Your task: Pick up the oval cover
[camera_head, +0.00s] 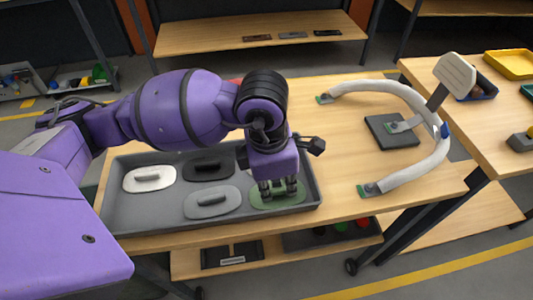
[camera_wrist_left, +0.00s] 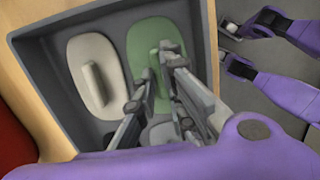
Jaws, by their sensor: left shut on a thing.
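A grey tray (camera_head: 131,217) on the wooden table holds several oval covers with raised grip bars. The green oval cover (camera_head: 262,203) lies at the tray's right end, partly hidden by my left gripper (camera_head: 278,192). My left gripper points down and is shut on the green cover's bar. In the left wrist view the fingers (camera_wrist_left: 165,80) reach over the green cover (camera_wrist_left: 148,38), and a pale oval cover (camera_wrist_left: 92,72) lies beside it. The white cover (camera_head: 149,178), black cover (camera_head: 207,167) and grey cover (camera_head: 211,203) lie to the left in the head view.
A curved white rail (camera_head: 425,160) with green end pads stands on the table to the right, around a dark square plate (camera_head: 391,131). A second table (camera_head: 490,100) with a yellow tray (camera_head: 510,64) is at the far right. Bare wood lies between tray and rail.

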